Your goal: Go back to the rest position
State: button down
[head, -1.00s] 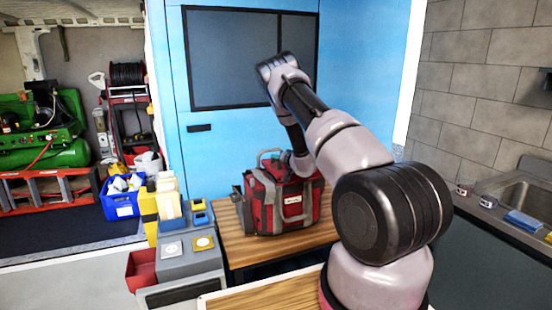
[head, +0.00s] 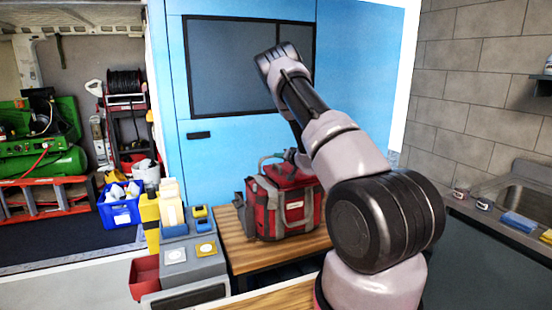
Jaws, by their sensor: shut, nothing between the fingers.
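My arm rises from the lower right, bends at a high elbow in front of the blue cabinet (head: 165,100), and runs back down behind its own upper links. My gripper and its fingertips are hidden behind the arm, so I cannot see them. Below the bend, a red and grey tool bag (head: 266,208) stands upright on a wooden table (head: 250,254). The lower arm shows just above the bag's top. I cannot tell whether any part of it touches the bag.
A grey stand (head: 190,262) with yellow and blue items and a red bin (head: 144,276) is left of the table. A blue crate (head: 120,211) is farther left. A sink counter (head: 490,225) lies along the block wall at right. Open floor shows at left.

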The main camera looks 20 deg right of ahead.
jog(key=a+v, duration=0.1)
jog(key=v, duration=0.5)
jog(key=s+a+r+n+g+y, duration=0.1)
jog(key=s+a+r+g+y, duration=0.3)
jog(key=s+a+r, duration=0.55)
jog(key=s+a+r+g+y, duration=0.35)
jog(key=s+a+r, duration=0.25)
jog(key=a+r, duration=0.6)
jog(key=s+a+r+n+g+h, duration=0.1)
jog(key=s+r+g, duration=0.15)
jog(key=s, duration=0.55)
jog(key=s+a+r+g+h, duration=0.1)
jog(key=s+r, duration=0.2)
jog(key=s, duration=0.4)
jog(key=s+d+r+t+h, duration=0.1)
jog(key=s+d+h, duration=0.2)
jog(key=s, duration=0.3)
jog(key=s+d+r+m+t+h, duration=0.1)
jog(key=s+d+t+h, duration=0.1)
jog(key=s, duration=0.4)
jog(key=shift+s+d+h, duration=0.25)
jog(key=shift+d+h, duration=0.6)
jog(key=shift+d, duration=0.1)
